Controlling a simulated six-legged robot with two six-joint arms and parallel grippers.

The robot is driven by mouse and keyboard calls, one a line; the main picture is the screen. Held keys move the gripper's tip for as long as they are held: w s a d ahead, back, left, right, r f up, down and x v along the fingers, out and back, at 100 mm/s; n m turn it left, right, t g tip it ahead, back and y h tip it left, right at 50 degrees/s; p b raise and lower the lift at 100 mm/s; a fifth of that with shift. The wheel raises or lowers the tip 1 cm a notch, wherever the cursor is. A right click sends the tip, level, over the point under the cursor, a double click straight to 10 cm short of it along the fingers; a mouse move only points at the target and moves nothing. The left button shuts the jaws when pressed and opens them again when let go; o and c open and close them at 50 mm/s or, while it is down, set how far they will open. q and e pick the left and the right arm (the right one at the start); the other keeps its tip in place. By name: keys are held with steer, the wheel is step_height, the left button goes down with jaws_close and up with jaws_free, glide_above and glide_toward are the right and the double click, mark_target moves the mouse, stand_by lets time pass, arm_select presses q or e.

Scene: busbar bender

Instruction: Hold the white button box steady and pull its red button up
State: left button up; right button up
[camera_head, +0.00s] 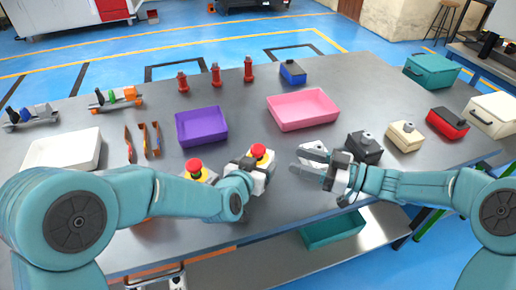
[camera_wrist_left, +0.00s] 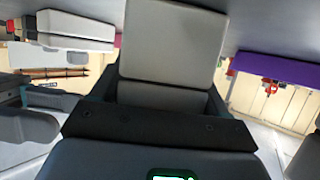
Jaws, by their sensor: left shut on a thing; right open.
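The white button box (camera_head: 259,184) stands on the grey table in the middle of the head view, partly hidden by my left gripper. Its red button (camera_head: 258,151) shows on top. My left gripper (camera_head: 248,166) is shut on the box from the left side. In the left wrist view, a pale block-like body (camera_wrist_left: 172,45), apparently the box, fills the space in front of the gripper. My right gripper (camera_head: 308,163) is open and empty to the right of the box, apart from the red button, with its fingers pointing left.
A second box with a red button (camera_head: 195,165) stands to the left, partly behind my left arm. A purple tray (camera_head: 202,127) and a pink tray (camera_head: 303,110) lie behind. A black box (camera_head: 365,148) and a beige box (camera_head: 404,137) stand near my right gripper.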

mark_target(258, 148)
steer(key=x, duration=1.2)
steer(key=shift+s, duration=0.2)
jaws_close()
